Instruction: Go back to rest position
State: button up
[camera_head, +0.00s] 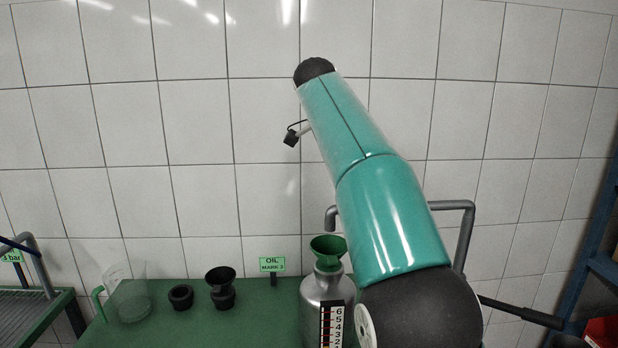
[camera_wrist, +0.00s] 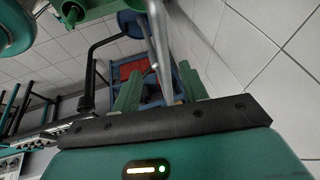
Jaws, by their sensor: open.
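My gripper (camera_wrist: 160,86) shows in the wrist view with its two green fingers apart, and I see nothing held between them. A thin grey rod crosses the view near the fingers; its distance is hard to tell. In the head view my teal arm rises from the lower right up toward the upper middle, in front of the tiled wall. The gripper itself does not show in the head view.
The green bench (camera_head: 262,310) holds a metal bottle (camera_head: 313,290) with a green funnel (camera_head: 328,251), a clear jug (camera_head: 128,292), a black ring (camera_head: 181,297) and a black funnel (camera_head: 220,282). A grey pipe (camera_head: 466,235) stands behind my arm. A blue rack (camera_head: 603,230) is at right.

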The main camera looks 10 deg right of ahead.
jog(key=s+d+f+n+t+y, duration=0.1)
jog(key=s+d+n+y, duration=0.1)
jog(key=s+n, duration=0.55)
jog(key=s+a+f+n+t+y, duration=0.2)
jog(key=s+f+n, duration=0.8)
jog(key=s+f, duration=1.1)
jog(key=s, duration=0.4)
jog(key=shift+a+f+y, duration=0.25)
jog(key=shift+f+y, duration=0.05)
jog(key=shift+f, duration=0.1)
